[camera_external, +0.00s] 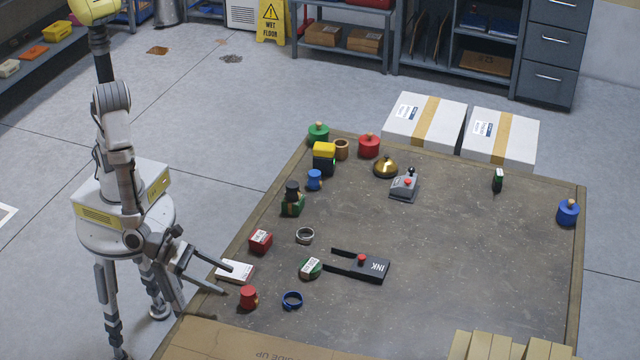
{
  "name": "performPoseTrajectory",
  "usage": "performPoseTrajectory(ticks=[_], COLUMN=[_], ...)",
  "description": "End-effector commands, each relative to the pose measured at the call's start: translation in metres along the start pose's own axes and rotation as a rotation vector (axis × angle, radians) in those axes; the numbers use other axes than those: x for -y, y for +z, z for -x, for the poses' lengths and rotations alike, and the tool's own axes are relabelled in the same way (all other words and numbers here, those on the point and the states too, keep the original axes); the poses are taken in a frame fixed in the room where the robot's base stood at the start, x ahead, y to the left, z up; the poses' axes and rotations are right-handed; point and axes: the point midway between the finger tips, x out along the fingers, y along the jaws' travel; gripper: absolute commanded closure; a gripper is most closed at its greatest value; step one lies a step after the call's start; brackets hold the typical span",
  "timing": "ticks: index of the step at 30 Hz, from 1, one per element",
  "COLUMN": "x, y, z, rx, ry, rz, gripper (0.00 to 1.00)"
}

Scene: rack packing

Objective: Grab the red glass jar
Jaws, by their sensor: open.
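A round red jar (369,146) with a small tan knob on top stands upright near the far edge of the table, just right of a brown ring-like cup. It looks like the red glass jar, though glass is hard to tell at this size. My gripper (229,280) is open and empty at the table's near left edge, fingers apart, close to a white card box (234,272) and a small red tapered piece (248,298). It is far from the red jar.
Similar green (318,132) and blue (568,213) jars stand on the table (460,290). Near the red jar are the brown cup (341,149), a yellow-black block (324,160) and a gold bell (386,168). The right middle is clear.

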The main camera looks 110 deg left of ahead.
Motion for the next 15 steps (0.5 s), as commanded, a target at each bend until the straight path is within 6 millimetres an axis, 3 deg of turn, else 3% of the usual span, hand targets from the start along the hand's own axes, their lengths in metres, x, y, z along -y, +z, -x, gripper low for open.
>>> performPoseTrajectory(ticks=[6, 15], x=[-0.001, 0.0], y=[-0.001, 0.0], z=[-0.046, -0.071], rx=[0.0, 0.0], ry=[0.003, 0.001], rz=[0.001, 0.001], gripper=[0.17, 0.17])
